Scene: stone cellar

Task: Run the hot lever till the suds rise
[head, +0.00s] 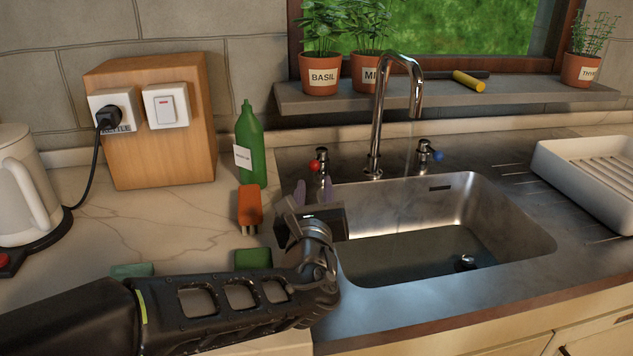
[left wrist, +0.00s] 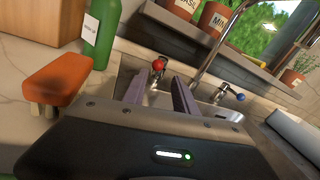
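The hot lever (head: 318,165), with a red knob, stands at the back left of the sink (head: 500,215). It also shows in the left wrist view (left wrist: 158,66). My left gripper (head: 313,192) is in front of it, fingers pointing at it. In the left wrist view the two fingers (left wrist: 160,92) are apart, with the red knob beyond and between their tips; contact cannot be told. The chrome spout (head: 376,125) arches over the basin, with a faint thin streak below its mouth. The basin's lower part looks dark and flat, perhaps water. My right gripper is out of view.
A blue-knobbed lever (head: 428,153) is right of the spout. A green bottle (head: 250,145) and an orange object (head: 250,207) stand left of the sink. A white drying rack (head: 590,165) is at right, a kettle (head: 22,190) at far left. Potted herbs line the sill.

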